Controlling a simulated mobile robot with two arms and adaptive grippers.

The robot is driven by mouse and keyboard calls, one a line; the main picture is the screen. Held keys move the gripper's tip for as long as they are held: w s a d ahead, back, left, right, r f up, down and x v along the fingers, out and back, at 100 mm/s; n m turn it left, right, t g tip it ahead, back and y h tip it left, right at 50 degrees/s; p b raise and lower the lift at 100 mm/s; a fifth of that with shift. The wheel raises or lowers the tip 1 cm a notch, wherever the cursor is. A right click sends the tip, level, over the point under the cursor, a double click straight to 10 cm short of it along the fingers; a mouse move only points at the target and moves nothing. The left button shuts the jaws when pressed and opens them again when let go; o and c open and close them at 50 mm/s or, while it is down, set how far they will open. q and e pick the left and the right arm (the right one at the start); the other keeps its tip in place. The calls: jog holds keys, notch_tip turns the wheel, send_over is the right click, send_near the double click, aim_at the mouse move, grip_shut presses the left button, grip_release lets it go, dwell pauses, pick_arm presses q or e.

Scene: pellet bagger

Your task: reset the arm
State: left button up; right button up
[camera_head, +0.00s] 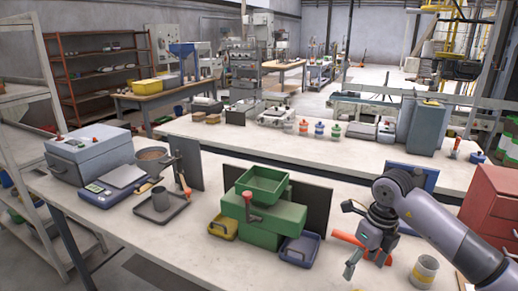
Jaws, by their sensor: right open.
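My right arm comes in from the right edge, and its gripper (367,262) hangs over the right part of the near bench (140,225). The right gripper is open, with its fingers spread and nothing seen between them. An orange-red bar-like thing (347,239) lies just behind and beside the gripper, partly covered by it. The green bagger machine (262,212) with a top hopper and a red-knobbed lever stands left of the gripper, apart from it. My left gripper is not in view.
A yellow tray (224,227) and a blue tray (299,250) flank the green machine. A red cabinet (490,205) is at right. A scale (113,186) and grey tray (161,207) are at left.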

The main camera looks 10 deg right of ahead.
jog(key=s+a+r+n+t+y, duration=0.15)
jog(key=a+y, duration=0.85)
jog(key=a, duration=1.3)
jog(key=a+r+m+t+y, duration=0.4)
jog(key=r+m+t+y, duration=0.4)
jog(key=r+m+t, duration=0.4)
jog(key=w+d+f+m+t+h, duration=0.2)
jog(key=d+m+t+h, duration=0.65)
jog(key=m+h, duration=0.6)
jog(key=s+d+f+m+g+h, duration=0.3)
jog(key=d+f+m+g, duration=0.15)
jog(key=f, duration=0.25)
jog(key=s+d+f+m+g+h, duration=0.35)
jog(key=d+f+m, duration=0.2)
jog(key=f, duration=0.25)
jog(key=s+a+f+m+g+y, duration=0.1)
jog(key=s+f+m+g, duration=0.1)
jog(key=s+f+g, duration=0.6)
jog(key=s+f+m+g+y, duration=0.1)
jog(key=s+f+m+g, duration=0.3)
jog(key=s, duration=0.9)
notch_tip(320, 180, down, 27)
jog(key=n, duration=0.3)
jog(key=s+d+f+g, duration=0.1)
jog(key=s+d+f, duration=0.1)
jog(key=s+f, duration=1.4)
jog(key=shift+s+d+f, duration=0.25)
jog(key=shift+s+d, duration=0.1)
jog(key=shift+s, duration=0.35)
